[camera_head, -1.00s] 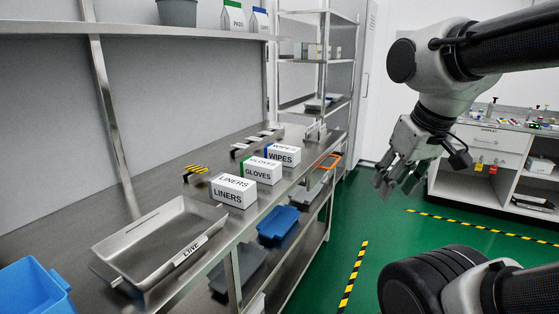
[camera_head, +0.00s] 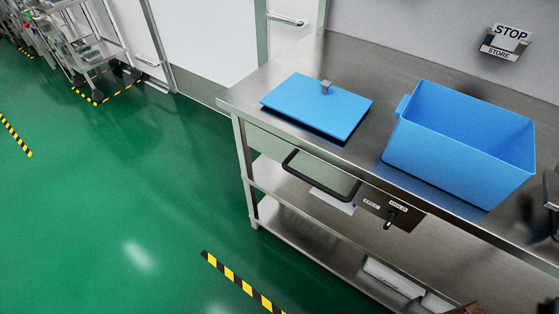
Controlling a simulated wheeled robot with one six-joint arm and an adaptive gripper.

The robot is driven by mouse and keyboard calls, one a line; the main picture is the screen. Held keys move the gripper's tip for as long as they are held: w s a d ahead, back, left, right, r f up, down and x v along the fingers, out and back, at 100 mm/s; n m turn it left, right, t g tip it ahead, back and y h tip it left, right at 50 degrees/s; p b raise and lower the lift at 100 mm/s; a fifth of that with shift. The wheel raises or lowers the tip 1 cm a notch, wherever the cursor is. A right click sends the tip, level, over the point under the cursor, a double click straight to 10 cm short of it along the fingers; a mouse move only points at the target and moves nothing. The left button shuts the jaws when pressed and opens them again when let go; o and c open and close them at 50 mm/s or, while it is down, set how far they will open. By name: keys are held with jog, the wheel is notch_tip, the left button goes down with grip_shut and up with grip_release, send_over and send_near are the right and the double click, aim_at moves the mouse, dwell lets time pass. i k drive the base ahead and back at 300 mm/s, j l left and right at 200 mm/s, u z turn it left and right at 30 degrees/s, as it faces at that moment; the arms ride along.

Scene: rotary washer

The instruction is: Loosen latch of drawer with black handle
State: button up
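The drawer with the black handle (camera_head: 322,178) is set under the front edge of the steel bench and looks shut. Its handle is a black bar loop on the drawer's grey front. Right of the handle is a dark plate (camera_head: 408,219) with small white labels, too small to read for sure. A black latch lever (camera_head: 391,217) sticks out from this plate. I cannot tell from here whether the latch is fastened. My gripper is not clearly seen; only cut-off grey and dark parts show at the right edge.
On the steel bench (camera_head: 300,65) lie a flat blue lid (camera_head: 300,105) with a grey knob and an open blue bin (camera_head: 450,150). Lower shelves hold white items. A STOP/STORE sign (camera_head: 505,42) is on the wall. The green floor (camera_head: 130,190) left of the bench is clear.

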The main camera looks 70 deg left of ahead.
aim_at(390, 218)
jog(key=u, duration=2.35)
